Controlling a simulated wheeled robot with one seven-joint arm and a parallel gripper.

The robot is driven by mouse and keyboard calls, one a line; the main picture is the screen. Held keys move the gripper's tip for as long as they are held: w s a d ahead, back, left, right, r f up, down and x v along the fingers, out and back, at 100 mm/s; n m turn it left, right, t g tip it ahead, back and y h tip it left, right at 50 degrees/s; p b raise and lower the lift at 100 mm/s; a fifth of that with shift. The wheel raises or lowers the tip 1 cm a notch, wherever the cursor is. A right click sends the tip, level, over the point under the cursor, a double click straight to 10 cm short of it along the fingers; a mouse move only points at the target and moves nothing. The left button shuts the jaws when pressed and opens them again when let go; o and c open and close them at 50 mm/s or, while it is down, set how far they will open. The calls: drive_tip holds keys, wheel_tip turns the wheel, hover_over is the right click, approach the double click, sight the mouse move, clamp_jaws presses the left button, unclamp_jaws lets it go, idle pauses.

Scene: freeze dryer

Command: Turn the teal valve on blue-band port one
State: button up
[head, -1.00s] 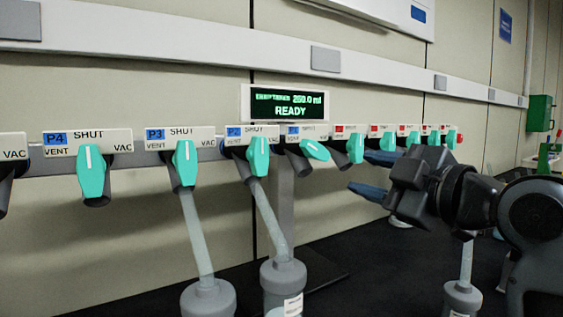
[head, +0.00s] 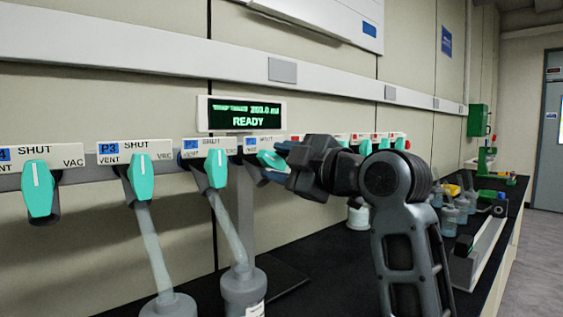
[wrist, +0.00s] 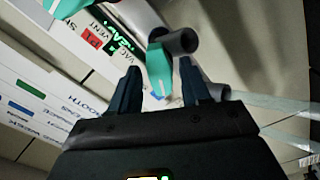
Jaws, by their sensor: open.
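The teal valve (head: 271,160) of blue-band port one sits under its white label plate (head: 262,143). Its handle lies slanted, running down to the right, unlike the upright handles to its left. My gripper (head: 281,160) is at this valve, and its dark blue fingers partly hide the handle's right end. In the wrist view, my gripper (wrist: 157,82) is open, with a teal handle (wrist: 160,68) between and slightly beyond its two fingertips. I cannot tell whether either finger touches it.
Upright teal valves (head: 141,177) stand along the manifold to the left, some with hoses down to flasks (head: 243,287). Red-band ports (head: 382,138) continue beyond my arm. A display (head: 247,114) above reads READY. The black bench (head: 340,270) runs below, with glassware at right.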

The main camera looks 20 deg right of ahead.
clamp_jaws()
idle(0.4)
drive_tip(key=shift+m, duration=0.3)
drive_tip(key=m+p, duration=0.4)
drive_tip(key=m, duration=0.1)
drive_tip(key=m+p, duration=0.3)
drive_tip(key=m, duration=0.3)
drive_tip(key=shift+a+f, duration=0.1)
drive_tip(key=shift+a, duration=0.05)
idle(0.4)
